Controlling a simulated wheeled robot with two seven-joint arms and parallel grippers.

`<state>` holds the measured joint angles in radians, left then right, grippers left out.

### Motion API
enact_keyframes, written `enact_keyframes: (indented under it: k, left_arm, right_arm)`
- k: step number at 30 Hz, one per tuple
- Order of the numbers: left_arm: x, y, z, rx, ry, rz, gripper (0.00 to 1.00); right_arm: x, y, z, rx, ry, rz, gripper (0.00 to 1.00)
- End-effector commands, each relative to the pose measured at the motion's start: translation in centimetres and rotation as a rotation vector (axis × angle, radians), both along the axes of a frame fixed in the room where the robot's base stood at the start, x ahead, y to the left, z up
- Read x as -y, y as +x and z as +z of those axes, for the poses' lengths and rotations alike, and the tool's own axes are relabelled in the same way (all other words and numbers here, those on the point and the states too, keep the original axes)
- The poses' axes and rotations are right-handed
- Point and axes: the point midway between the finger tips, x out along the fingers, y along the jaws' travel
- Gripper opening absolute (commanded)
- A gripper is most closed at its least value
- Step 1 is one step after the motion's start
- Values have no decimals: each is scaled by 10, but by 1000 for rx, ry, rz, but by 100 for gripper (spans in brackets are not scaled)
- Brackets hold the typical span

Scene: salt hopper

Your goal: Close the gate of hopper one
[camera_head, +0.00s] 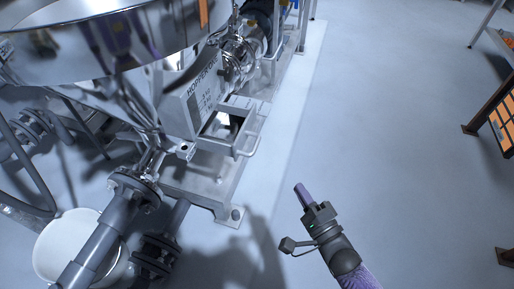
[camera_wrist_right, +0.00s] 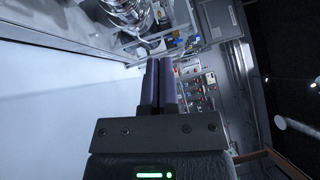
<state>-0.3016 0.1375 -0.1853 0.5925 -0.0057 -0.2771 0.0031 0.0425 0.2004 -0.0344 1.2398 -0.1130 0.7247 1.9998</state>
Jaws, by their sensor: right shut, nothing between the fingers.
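The hopper (camera_head: 120,72) is a shiny steel funnel at the upper left of the head view, with a box marked "HOPPER" on its side; the number is too small to read surely. The gate (camera_head: 222,126) is a flat metal slide frame with a bar handle (camera_head: 247,143), sticking out to the right below that box. My right gripper (camera_head: 301,191) is low and to the right of the handle, apart from it, over the floor. Its purple fingers are together and empty, as the right wrist view (camera_wrist_right: 158,85) also shows. My left gripper is out of view.
A grey pipe (camera_head: 104,232) and a white bucket (camera_head: 55,245) are at the lower left. A steel base frame (camera_head: 222,185) stands under the gate. A dark rack with orange panels (camera_head: 503,125) is at the right edge. The floor between is clear.

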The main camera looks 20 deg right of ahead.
Motion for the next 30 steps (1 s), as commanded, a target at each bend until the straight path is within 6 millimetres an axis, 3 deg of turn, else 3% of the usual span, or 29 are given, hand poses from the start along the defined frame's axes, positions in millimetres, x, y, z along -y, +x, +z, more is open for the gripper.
enact_keyframes:
  k: [14,21,30]
  left_arm:
    - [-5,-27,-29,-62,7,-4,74]
    - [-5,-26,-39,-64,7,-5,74]
    - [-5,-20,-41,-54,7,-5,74]
  right_arm:
    - [-17,95,9,-5,-4,-3,0]
    - [-46,111,19,-5,-2,0,0]
    - [-50,114,22,-5,-4,-2,0]
